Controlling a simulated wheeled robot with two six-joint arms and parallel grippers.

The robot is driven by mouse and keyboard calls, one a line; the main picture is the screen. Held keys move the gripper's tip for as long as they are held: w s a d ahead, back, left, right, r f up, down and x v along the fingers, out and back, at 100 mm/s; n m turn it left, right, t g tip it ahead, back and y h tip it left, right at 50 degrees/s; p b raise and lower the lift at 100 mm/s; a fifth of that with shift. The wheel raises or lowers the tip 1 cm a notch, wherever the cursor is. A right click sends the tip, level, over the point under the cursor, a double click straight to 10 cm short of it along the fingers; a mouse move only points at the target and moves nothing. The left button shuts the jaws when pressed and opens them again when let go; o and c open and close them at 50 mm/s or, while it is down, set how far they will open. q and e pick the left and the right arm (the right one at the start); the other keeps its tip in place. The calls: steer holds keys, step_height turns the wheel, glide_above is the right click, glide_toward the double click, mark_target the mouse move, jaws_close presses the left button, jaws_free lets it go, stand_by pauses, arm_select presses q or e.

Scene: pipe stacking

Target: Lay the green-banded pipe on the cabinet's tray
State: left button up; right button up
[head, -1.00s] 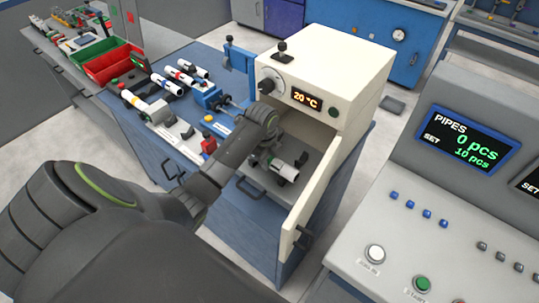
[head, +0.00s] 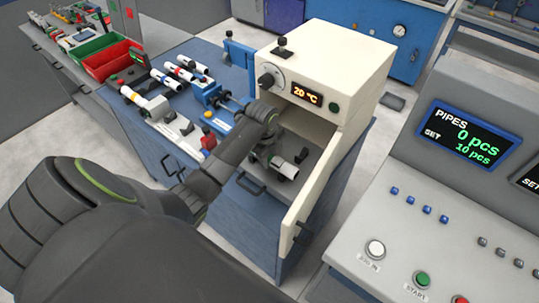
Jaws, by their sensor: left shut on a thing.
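A white pipe (head: 287,169) with a dark end is held in my left gripper (head: 270,158). It is at the open front of the cream cabinet (head: 335,68), over or on the grey tray (head: 313,157); I cannot tell whether it touches. My arm and gripper hide its other end, and no green band shows clearly. The cabinet door (head: 313,190) stands open on the right. My right gripper is not in view.
Several white pipes with coloured bands, one a red-banded pipe (head: 182,73), lie on the blue bench (head: 215,55) left of the cabinet. A console (head: 440,190) with a "0 pcs" screen stands on the right.

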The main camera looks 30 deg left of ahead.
arm_select(q)
steer(key=shift+f, duration=0.25)
steer(key=o, duration=1.1)
step_height(320, 180, up, 17)
steer(key=s+p, duration=0.2)
steer(key=p, duration=0.3)
steer(key=shift+s, duration=0.35)
steer(key=shift+a, duration=0.1)
